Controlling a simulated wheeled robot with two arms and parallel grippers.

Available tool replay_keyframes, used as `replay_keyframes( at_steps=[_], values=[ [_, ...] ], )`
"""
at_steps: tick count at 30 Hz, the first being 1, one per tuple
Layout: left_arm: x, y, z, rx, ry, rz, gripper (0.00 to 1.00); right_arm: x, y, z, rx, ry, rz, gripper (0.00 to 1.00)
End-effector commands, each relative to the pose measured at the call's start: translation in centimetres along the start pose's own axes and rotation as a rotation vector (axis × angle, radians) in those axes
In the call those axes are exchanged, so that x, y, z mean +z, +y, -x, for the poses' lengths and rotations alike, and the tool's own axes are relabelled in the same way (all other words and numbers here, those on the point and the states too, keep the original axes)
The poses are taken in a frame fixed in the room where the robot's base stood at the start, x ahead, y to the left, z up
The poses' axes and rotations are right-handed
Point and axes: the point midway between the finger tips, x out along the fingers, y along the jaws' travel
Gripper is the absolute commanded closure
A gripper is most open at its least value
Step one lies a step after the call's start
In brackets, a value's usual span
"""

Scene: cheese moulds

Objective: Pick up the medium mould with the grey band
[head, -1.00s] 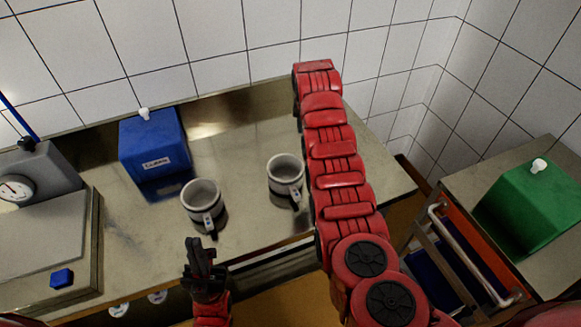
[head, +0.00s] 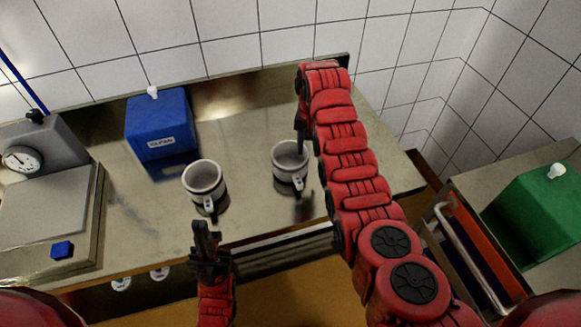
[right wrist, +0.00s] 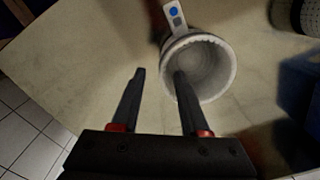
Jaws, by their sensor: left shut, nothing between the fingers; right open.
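Two white moulds stand upright on the steel table. The right mould (head: 290,178) has a tag on its front and a band that looks greyish. The left mould (head: 204,172) has a darker band and a tag. In the right wrist view, one mould (right wrist: 222,70) shows its open mouth and a tag with blue dots. My right gripper (right wrist: 159,74) is open: one finger overlaps the mould's mouth, the other is outside its rim. I cannot tell whether either touches. In the head view its dark fingers are partly hidden at the right mould. My left gripper (head: 203,224) is shut and empty, in front of the left mould.
A blue box (head: 160,128) stands behind the left mould. A grey scale (head: 45,215) with a dial is at the left. A green box (head: 535,215) sits on a cart at the right. The tiled wall bounds the back. Another banded object (right wrist: 302,14) shows in the wrist view.

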Motion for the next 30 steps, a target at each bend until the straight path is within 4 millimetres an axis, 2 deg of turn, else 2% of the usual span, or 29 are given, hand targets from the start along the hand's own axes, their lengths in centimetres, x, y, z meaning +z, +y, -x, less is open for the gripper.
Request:
replay_keyframes(
  at_steps=[7, 14, 16, 21, 30],
  values=[
    [-0.2, -0.1, -1.2, 0.000, -0.001, 0.000, 1.00, -0.1, -0.1, -1.0, 0.000, 0.000, 0.000, 0.55],
    [-0.4, -0.1, -2.6, 0.000, -0.001, 0.000, 1.00, -0.1, -0.4, -3.2, 0.002, -0.003, 0.000, 0.55],
    [-0.3, -0.1, -2.1, 0.000, -0.001, 0.000, 1.00, -0.3, -0.4, -4.3, 0.000, 0.000, -0.001, 0.55],
    [-0.3, -0.1, -1.9, 0.000, -0.001, 0.000, 1.00, -0.4, -0.4, -5.4, 0.000, 0.003, -0.002, 0.55],
    [-0.3, -0.1, -1.8, 0.000, -0.001, 0.000, 1.00, -0.3, -0.4, -5.7, 0.000, 0.004, -0.001, 0.55]
  ],
)
